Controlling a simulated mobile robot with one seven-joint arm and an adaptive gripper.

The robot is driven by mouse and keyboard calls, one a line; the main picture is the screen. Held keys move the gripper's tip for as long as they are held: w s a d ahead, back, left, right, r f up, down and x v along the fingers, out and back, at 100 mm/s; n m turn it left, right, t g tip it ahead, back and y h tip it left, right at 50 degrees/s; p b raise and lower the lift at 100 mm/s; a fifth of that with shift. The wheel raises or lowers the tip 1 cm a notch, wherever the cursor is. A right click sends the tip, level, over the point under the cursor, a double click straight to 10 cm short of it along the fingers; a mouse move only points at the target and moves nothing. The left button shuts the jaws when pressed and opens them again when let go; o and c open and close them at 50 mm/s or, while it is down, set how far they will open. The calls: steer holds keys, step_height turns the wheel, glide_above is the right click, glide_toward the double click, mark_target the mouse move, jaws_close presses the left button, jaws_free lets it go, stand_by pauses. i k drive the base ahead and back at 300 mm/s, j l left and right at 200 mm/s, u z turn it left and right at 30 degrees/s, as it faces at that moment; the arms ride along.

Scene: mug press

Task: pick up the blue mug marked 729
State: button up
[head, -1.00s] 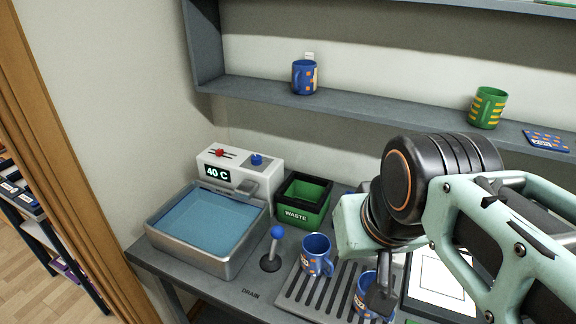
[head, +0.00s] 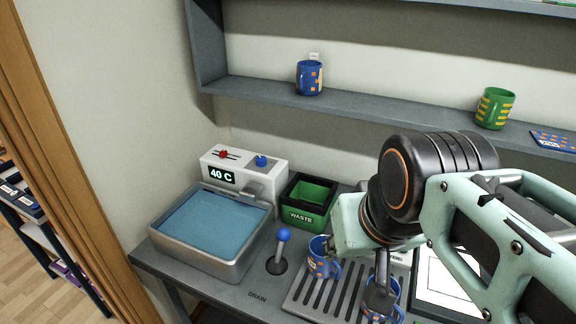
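Three blue mugs with orange patches show; I cannot read 729 on any of them. One blue mug (head: 321,264) stands upright on the left of the grey drain rack (head: 320,304), partly covered by my wrist. A second blue mug (head: 394,304) is at the rack's right front, partly hidden behind my gripper. A third blue mug (head: 309,79) stands on the wall shelf. My gripper (head: 380,297) points down at the second mug, with a dark finger in front of it. I cannot tell whether it touches the mug or how far its fingers are apart.
A water basin (head: 248,262) with a 40 C control unit (head: 222,176) is at left. A blue-knobbed lever (head: 282,240) and a green and black waste bin (head: 307,203) stand near the rack. A green mug (head: 494,108) is on the shelf (head: 400,117). A white panel (head: 445,277) lies right.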

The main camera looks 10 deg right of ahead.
mark_target(318, 268)
steer(key=i+j, duration=0.15)
steer(key=j, duration=0.15)
steer(key=i+j, duration=0.1)
steer(key=j, duration=0.25)
steer(key=j+z, duration=0.1)
steer(key=z, duration=0.8)
steer(key=j+z, duration=0.1)
steer(key=z, duration=0.15)
steer(key=k+j+z, duration=0.1)
steer(key=z, duration=0.15)
steer(key=i+l+z, duration=0.15)
